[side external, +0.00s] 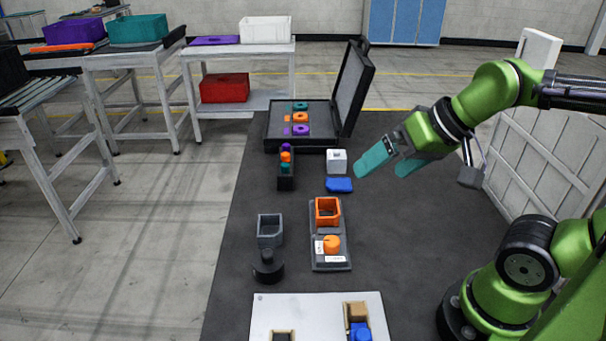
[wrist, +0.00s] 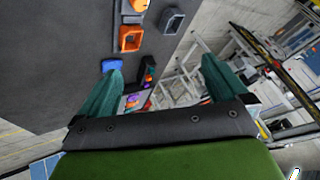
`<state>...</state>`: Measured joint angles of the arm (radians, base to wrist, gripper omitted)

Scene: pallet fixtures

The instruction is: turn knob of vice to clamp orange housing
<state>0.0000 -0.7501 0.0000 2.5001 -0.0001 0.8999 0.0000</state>
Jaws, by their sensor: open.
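The orange housing (side external: 327,221), an open square box, sits at the far end of a long grey fixture (side external: 316,264). A round orange knob (side external: 332,243) sits at the near end of that fixture, beside white labels. Whether the housing touches the vice jaws is too small to tell. My gripper (side external: 382,172), with teal fingers, is open and empty, raised above the table behind and to the right of the housing. In the wrist view, the housing (wrist: 130,49) and part of the knob (wrist: 139,4) show at the top, beyond the fingers (wrist: 161,68).
A grey open housing (side external: 270,238) and a black round part (side external: 268,267) stand left of the fixture. A blue block (side external: 339,185), a white block (side external: 337,162) and a rack of coloured parts (side external: 286,182) stand behind. An open case (side external: 281,145) is farther back; a pale plate (side external: 300,312) lies in front.

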